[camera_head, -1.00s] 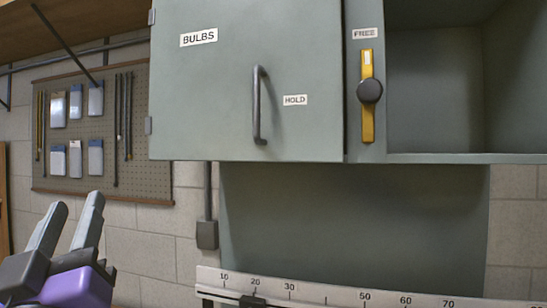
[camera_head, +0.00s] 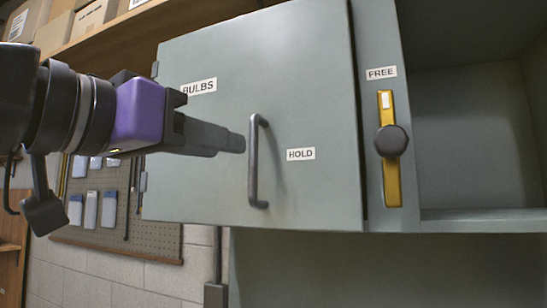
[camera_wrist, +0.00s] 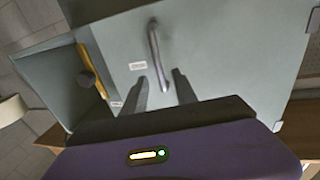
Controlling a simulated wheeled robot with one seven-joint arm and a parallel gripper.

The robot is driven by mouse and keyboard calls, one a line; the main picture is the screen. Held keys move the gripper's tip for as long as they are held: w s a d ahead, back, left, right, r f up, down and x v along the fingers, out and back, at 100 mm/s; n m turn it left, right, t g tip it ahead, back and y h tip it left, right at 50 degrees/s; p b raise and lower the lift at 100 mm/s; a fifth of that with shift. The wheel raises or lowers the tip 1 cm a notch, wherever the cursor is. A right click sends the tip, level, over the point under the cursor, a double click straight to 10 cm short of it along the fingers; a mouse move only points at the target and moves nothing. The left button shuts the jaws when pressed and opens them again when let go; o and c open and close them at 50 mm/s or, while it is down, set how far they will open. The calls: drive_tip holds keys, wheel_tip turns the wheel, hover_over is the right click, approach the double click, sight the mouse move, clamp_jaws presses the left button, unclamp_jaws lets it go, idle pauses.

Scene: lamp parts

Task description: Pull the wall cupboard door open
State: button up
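The wall cupboard door (camera_head: 300,100) is a grey-green panel with a "BULBS" label and a "HOLD" label. It looks shut or nearly so. Its dark bar handle (camera_head: 253,175) stands upright near the middle; the wrist view shows the handle (camera_wrist: 155,45) just beyond my fingers. My gripper (camera_head: 240,143) comes in from the left, its fingertips close to the upper part of the handle. The head view overlaps the fingers, so exact spacing to the handle is unclear.
Right of the door is a yellow slide plate (camera_head: 388,180) with a dark knob (camera_head: 391,141) under a "FREE" label (camera_head: 381,73). An open compartment (camera_head: 470,130) lies farther right. A pegboard (camera_head: 120,235) hangs left, below a wooden shelf with boxes (camera_head: 93,17).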

sight(250, 155)
drive_tip(key=p+x, duration=0.2)
drive_tip(key=x, duration=0.4)
drive_tip(key=shift+w+d+f, duration=0.15)
drive_tip(key=shift+x, duration=0.75)
drive_tip(key=shift+f, duration=0.1)
drive_tip(key=shift+c, duration=0.4)
clamp_jaws()
